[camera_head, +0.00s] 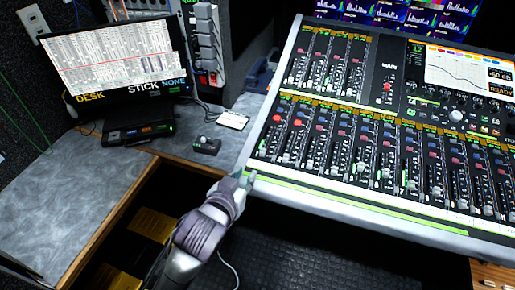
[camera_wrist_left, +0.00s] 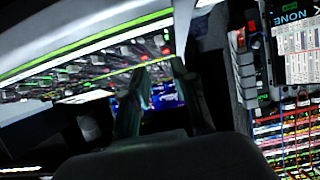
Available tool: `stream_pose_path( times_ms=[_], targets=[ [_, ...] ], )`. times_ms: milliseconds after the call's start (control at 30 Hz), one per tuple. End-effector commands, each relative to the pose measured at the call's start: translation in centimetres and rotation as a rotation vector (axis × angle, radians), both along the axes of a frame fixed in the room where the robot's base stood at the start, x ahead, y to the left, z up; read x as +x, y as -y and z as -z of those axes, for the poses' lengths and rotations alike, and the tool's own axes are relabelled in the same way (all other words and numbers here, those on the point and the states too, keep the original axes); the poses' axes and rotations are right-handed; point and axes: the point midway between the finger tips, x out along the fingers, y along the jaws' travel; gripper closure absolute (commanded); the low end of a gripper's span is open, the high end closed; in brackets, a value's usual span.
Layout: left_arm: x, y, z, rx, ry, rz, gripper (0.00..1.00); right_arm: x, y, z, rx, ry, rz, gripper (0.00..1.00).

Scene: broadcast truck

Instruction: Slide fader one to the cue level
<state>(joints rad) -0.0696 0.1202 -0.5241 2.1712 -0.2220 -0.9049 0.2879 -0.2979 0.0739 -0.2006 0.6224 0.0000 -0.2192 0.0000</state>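The mixing console (camera_head: 350,208) stands at the right with two banks of faders. The leftmost channel strip of the lower bank (camera_head: 266,143) is the likely fader one, but labels are too small to read, and I see no cue-level mark. My left gripper (camera_head: 246,180) is at the console's front left corner, near that strip; I cannot tell whether it touches the edge. In the left wrist view its two dark fingers (camera_wrist_left: 158,82) stand apart with an empty gap between them. The console (camera_wrist_left: 92,45) shows tilted behind them. My right gripper is out of view.
A monitor (camera_head: 110,60) stands on the grey desk (camera_head: 48,190) at the left. A black box (camera_head: 140,132), a small dark controller (camera_head: 206,145) and a white card (camera_head: 233,120) lie there. An open recess with yellow boxes (camera_head: 152,223) lies below. Dark floor is in front of the console.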

Motion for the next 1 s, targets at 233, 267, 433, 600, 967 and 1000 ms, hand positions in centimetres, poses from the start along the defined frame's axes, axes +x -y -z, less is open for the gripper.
stream_pose_path(
  times_ms=[233, 267, 433, 600, 967, 1000],
  targets=[
    [4.2, 1.3, 1.8, 0.002, 0.000, 0.000, 0.73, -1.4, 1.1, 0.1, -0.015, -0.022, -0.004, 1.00],
    [4.8, 1.5, 2.0, 0.002, 0.001, 0.001, 0.73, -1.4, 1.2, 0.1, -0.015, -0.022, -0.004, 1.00],
    [7.9, 2.5, 3.5, 0.001, -0.001, 0.000, 0.73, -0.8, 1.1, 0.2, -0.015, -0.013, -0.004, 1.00],
    [10.2, 3.3, 4.5, 0.001, 0.000, 0.001, 0.73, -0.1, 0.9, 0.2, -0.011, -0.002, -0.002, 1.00],
    [11.5, 3.7, 5.0, 0.000, 0.001, 0.001, 0.73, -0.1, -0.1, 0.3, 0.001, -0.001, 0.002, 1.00],
    [11.5, 3.7, 5.0, 0.001, 0.000, 0.001, 0.73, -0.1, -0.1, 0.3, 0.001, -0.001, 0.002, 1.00]
  ],
)
